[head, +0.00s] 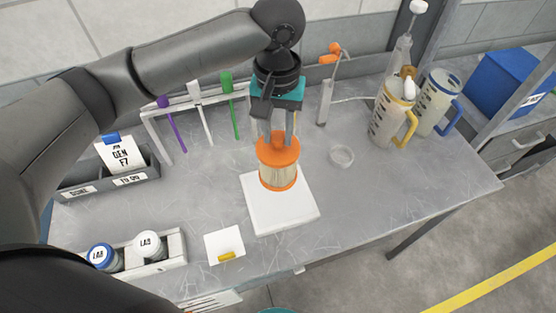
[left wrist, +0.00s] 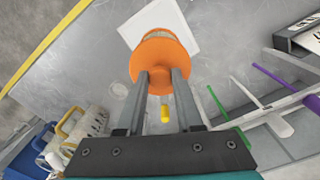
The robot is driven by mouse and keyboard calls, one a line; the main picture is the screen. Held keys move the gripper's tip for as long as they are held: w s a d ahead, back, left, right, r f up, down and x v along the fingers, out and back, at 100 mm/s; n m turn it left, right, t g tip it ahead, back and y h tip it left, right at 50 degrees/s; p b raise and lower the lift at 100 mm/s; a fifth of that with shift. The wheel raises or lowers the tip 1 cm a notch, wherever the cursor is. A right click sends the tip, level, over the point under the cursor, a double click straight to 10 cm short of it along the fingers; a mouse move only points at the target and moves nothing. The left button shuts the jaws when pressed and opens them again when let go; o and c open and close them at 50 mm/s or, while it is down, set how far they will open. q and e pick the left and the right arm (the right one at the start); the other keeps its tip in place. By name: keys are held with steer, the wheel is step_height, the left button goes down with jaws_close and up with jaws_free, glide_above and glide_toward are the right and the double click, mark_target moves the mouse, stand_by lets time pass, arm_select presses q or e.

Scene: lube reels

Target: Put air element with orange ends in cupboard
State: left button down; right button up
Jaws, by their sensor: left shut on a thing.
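The air element with orange ends (head: 278,171) is a pleated cylinder with an orange cap at top and bottom. In the head view it is upright over a white square pad (head: 262,213); I cannot tell whether it touches the pad. My left gripper (head: 277,140) comes down from above and is shut on the top orange end. The left wrist view also shows the orange end (left wrist: 160,58) between the two fingers (left wrist: 160,80). The cupboard is not clearly seen in either view. My right gripper is not in view.
A rack (head: 152,125) with purple, white and green tools stands behind left. Measuring jugs (head: 388,118) and a blue bin (head: 500,80) are at the right. A small clear dish (head: 341,156) lies nearby. LAB jars (head: 148,245) and a note (head: 224,244) are in front.

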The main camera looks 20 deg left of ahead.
arm_select(q)
step_height(320, 180, down, 9)
steer(key=shift+w, duration=0.1)
stand_by(0.3)
steer(key=shift+f, duration=0.1)
steer(key=c, duration=0.6)
jaws_free()
steer(key=shift+o, duration=0.2)
